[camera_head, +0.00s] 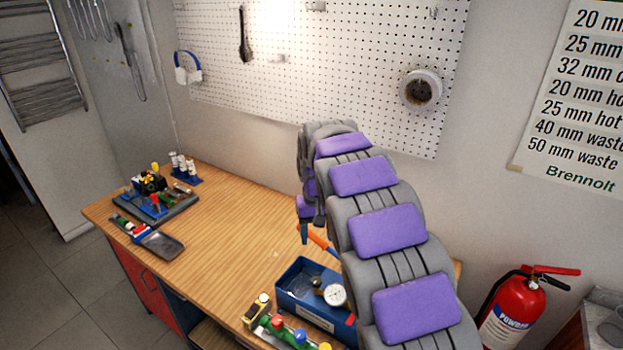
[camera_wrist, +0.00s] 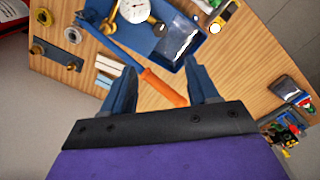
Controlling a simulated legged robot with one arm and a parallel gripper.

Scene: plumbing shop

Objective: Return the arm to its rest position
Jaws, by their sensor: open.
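My arm, grey with purple pads, reaches out over the wooden bench (camera_head: 215,225) in the head view. My gripper (camera_wrist: 160,76) shows in the wrist view with its two dark blue fingers spread apart and nothing held between them. An orange-handled tool (camera_wrist: 164,87) lies below, its handle seen between the fingers. It also shows in the head view (camera_head: 318,239), partly hidden behind my arm. Whether the fingers touch anything cannot be told.
A blue tray (camera_head: 286,300) with a white gauge (camera_head: 335,295) sits close to my arm. A grey tray of tools (camera_head: 178,206) and a phone-like device (camera_head: 161,245) are at the bench's left. A pegboard (camera_head: 330,60) stands behind; a red extinguisher (camera_head: 512,308) is at right.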

